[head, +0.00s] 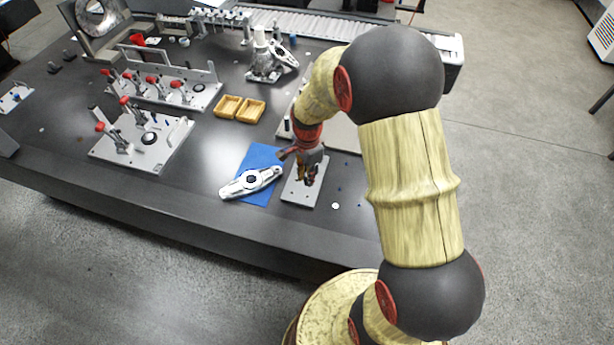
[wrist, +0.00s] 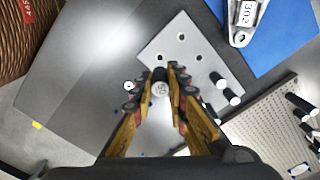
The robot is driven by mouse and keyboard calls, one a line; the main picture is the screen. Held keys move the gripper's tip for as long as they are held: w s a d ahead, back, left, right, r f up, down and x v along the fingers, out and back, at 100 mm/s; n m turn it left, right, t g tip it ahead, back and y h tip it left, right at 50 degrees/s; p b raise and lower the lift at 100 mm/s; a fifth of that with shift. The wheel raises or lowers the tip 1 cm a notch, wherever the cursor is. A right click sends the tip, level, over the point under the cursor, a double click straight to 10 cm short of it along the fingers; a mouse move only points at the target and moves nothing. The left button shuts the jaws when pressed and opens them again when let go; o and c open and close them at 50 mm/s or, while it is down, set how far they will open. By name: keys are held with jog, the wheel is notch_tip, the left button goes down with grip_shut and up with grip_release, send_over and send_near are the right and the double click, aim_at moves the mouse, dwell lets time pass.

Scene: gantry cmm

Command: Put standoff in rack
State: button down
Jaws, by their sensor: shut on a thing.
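My gripper (wrist: 160,80) is shut on a standoff (wrist: 161,89), whose round pale end shows between the fingertips in the wrist view. The rack appears to be the light grey plate (wrist: 180,35) with a few dark holes. The held standoff is over the plate's near part; I cannot tell its height or whether it touches. Two dark standoffs with pale ends (wrist: 219,81) are at the plate's right edge. In the head view my gripper (head: 311,172) points down over the plate (head: 296,195), and the held standoff is not clear there.
A blue mat (head: 262,156) with a silver bracket (head: 249,182) lies left of the plate. A perforated plate (wrist: 268,122) with dark pegs is at right in the wrist view. A small white disc (head: 336,206) lies on the table. Yellow trays (head: 239,108) and clamp fixtures (head: 145,138) stand farther off.

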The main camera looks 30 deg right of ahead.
jog(key=b, duration=0.5)
send_over(307, 191)
jog(key=s+a, duration=0.1)
jog(key=s, duration=0.1)
jog(key=shift+f, duration=3.4)
jog(key=shift+r, duration=0.25)
jog(key=shift+s+p, duration=0.1)
jog(key=shift+p, duration=0.55)
jog(key=shift+f+b, duration=0.45)
jog(key=shift+f, duration=0.5)
jog(key=c, duration=1.7)
grip_release()
notch_tip(307, 191, up, 12)
